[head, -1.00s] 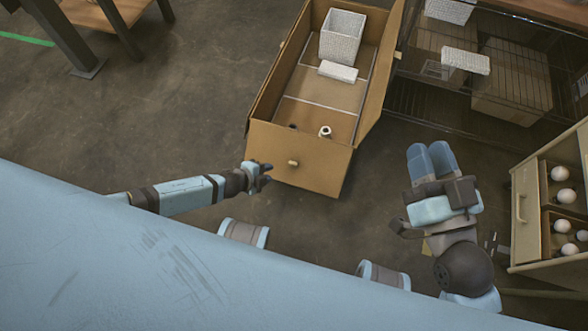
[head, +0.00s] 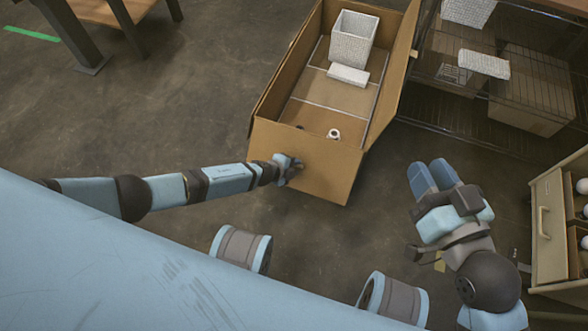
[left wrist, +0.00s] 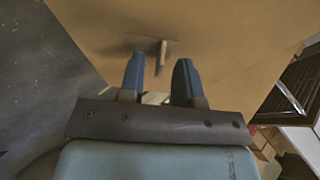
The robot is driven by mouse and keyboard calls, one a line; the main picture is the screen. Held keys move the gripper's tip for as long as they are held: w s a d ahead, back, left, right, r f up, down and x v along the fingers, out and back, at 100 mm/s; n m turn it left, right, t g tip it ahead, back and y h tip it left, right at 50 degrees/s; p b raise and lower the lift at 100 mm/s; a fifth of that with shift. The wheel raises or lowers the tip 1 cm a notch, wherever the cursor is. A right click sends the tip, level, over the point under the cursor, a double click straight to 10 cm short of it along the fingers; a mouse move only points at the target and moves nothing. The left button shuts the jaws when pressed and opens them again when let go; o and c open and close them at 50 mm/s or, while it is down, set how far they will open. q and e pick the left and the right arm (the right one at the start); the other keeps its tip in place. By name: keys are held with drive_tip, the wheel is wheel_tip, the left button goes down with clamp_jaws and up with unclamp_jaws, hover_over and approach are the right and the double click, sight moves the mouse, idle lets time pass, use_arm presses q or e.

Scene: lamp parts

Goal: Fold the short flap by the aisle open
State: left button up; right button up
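A long open cardboard box (head: 262,82) stands on the floor at top centre in the head view. Its near short cardboard panel (head: 325,175) slopes down towards me; I cannot tell whether this is the flap or the wall. The left wrist view shows this panel (left wrist: 215,35) close up, with a small tan tab (left wrist: 162,55) standing out from it. My left gripper (head: 296,168) is at the panel and hides the tab in the head view. Its fingers (left wrist: 160,75) are open, with the tab in line with the gap between them. My right gripper (head: 434,176) is empty, its fingers together.
The box holds a white woven basket (head: 354,38), a white block (head: 348,74) and a small white roll (head: 334,134). A wire shelf (head: 440,100) stands at right, and a drawer cabinet (head: 548,225) at the right edge. Bare floor (head: 150,120) lies left of the box.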

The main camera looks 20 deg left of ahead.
use_arm(q)
drive_tip(key=shift+w+d+f, duration=0.15)
drive_tip(key=shift+w, duration=0.05)
clamp_jaws()
drive_tip(key=shift+r+p, duration=0.2)
drive_tip(key=shift+p, duration=0.2)
use_arm(e)
drive_tip(key=shift+d, duration=0.1)
idle(0.3)
